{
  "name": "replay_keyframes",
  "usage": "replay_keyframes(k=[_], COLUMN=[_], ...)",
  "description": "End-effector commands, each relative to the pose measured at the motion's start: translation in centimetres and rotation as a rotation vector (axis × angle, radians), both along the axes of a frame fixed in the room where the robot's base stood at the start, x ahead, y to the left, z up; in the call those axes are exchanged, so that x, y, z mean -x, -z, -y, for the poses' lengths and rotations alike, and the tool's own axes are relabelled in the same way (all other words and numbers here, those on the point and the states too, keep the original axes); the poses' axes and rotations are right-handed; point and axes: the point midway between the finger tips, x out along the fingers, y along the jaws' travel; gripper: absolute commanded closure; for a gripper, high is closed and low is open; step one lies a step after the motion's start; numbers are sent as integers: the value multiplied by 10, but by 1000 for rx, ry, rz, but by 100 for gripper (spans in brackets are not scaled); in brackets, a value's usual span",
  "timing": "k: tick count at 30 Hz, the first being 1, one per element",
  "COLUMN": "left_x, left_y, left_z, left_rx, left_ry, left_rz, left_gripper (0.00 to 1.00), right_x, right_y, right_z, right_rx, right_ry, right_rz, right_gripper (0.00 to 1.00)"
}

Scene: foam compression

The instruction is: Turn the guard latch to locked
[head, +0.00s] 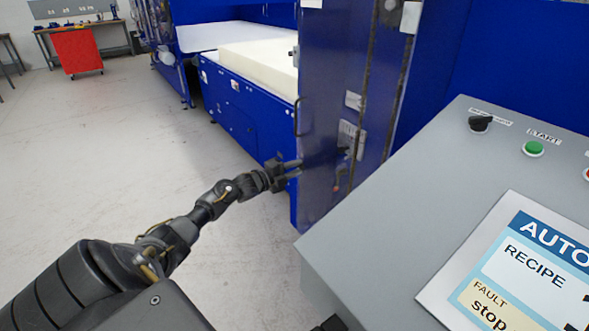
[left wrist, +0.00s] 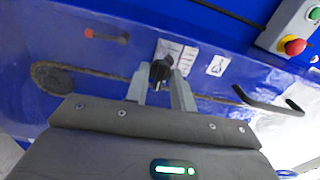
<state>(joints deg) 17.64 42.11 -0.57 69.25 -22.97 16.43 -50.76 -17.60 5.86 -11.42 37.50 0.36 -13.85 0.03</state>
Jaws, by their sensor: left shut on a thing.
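The blue guard door (head: 322,110) stands left of the grey control panel. My left gripper (head: 297,168) reaches it from the left in the head view. In the left wrist view, my left gripper (left wrist: 160,88) has its two grey fingers on either side of a black latch knob (left wrist: 160,71) and is shut on it. Labels (left wrist: 178,56) sit beside the knob, too blurred to read. A small red-tipped lever (left wrist: 104,36) is on the same door, apart from the fingers. I cannot tell the latch's exact angle.
The grey control panel (head: 400,200) with a screen and green start button (head: 533,149) fills the right side. A black door handle (left wrist: 268,100) is right of the fingers. A foam block (head: 258,62) lies on the blue machine behind.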

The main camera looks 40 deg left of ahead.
Motion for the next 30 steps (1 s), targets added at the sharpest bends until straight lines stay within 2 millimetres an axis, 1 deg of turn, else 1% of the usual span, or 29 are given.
replay_keyframes(k=[8, 16, 30], left_x=[0, 0, 0], left_y=[-1, -1, -2], left_z=[0, 0, 1], left_rx=[167, 412, 846], left_ry=[0, 0, 1], left_rz=[-45, -107, -220], left_gripper=[98, 98, 98], right_x=[1, 3, 7], right_y=[-4, -10, -23], right_z=[4, 4, -8], right_rx=[5, 4, -12], right_ry=[-3, -3, 1], right_rz=[-1, -2, -9], right_gripper=[56, 56, 56])
